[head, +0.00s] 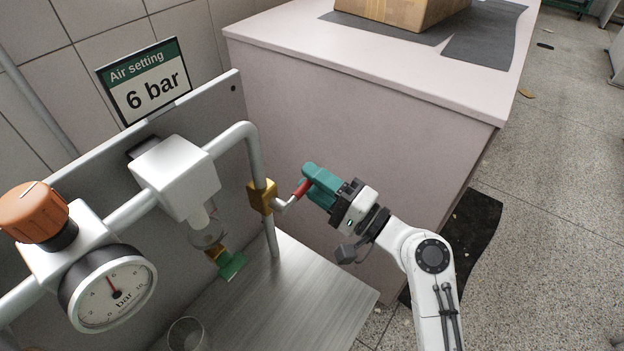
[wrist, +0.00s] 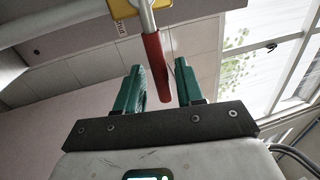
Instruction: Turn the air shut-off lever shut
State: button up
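The air shut-off lever (head: 302,188) has a red grip on a bent metal stem. It sticks out to the right from a brass valve body (head: 262,197) on the vertical grey pipe. My gripper (head: 313,178) has teal fingers and is at the lever's outer end in the head view. Contact with the lever cannot be told.
A pressure gauge (head: 110,290), an orange knob (head: 34,212) and a white filter unit (head: 176,178) sit on the pipe at left. A sign (head: 146,82) reads 6 bar. A pink-grey counter (head: 360,130) stands close behind my gripper. Floor at right is mostly clear.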

jog(key=b+v, duration=0.1)
jog(key=v, duration=0.9)
jog(key=shift+b, duration=0.4)
jog(key=shift+f, duration=0.1)
